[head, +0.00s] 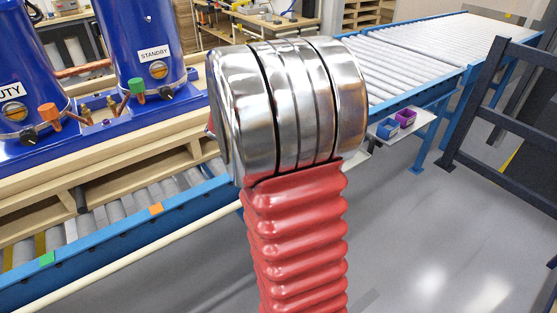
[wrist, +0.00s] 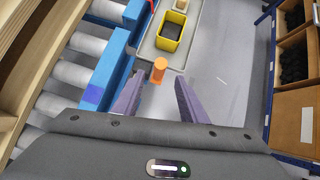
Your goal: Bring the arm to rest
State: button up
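My gripper (wrist: 158,90) shows in the wrist view with its two purple-grey fingers apart and nothing between them. An orange cylinder (wrist: 159,70) shows beyond the fingertips, at the near edge of a grey tray or shelf (wrist: 147,52). In the head view my arm, with a red ribbed sleeve and a shiny metal joint, fills the middle and hides what is behind it. The gripper itself does not show there.
Blue compressor tanks marked STANDBY (head: 150,45) and DUTY (head: 20,70) stand on a wooden pallet (head: 110,160) over a roller conveyor (head: 120,230). A dark frame (head: 500,125) stands at right. A yellow bin (wrist: 171,30) sits on the tray. Grey floor (head: 430,240) is open at lower right.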

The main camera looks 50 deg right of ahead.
dwell(0.6)
jog(key=s+a+f+m+y, duration=0.25)
jog(key=a+m, duration=0.25)
jog(key=m, duration=0.3)
jog(key=s+a+r+m+t+y, duration=0.1)
jog(key=s+a+r+m+t, duration=0.1)
jog(key=a, duration=0.9)
jog(key=s+a+r+m+t+y, duration=0.2)
jog(key=a+r, duration=0.4)
jog(key=a, duration=0.5)
jog(key=s+a+r+m+t+y, duration=0.2)
jog(key=s+a+r+m, duration=0.2)
jog(key=a, duration=0.7)
jog(key=shift+m, duration=0.8)
jog(key=shift+r+y, duration=0.1)
jog(key=shift+y, duration=0.15)
jog(key=shift+c, duration=1)
jog(key=shift+d, duration=0.1)
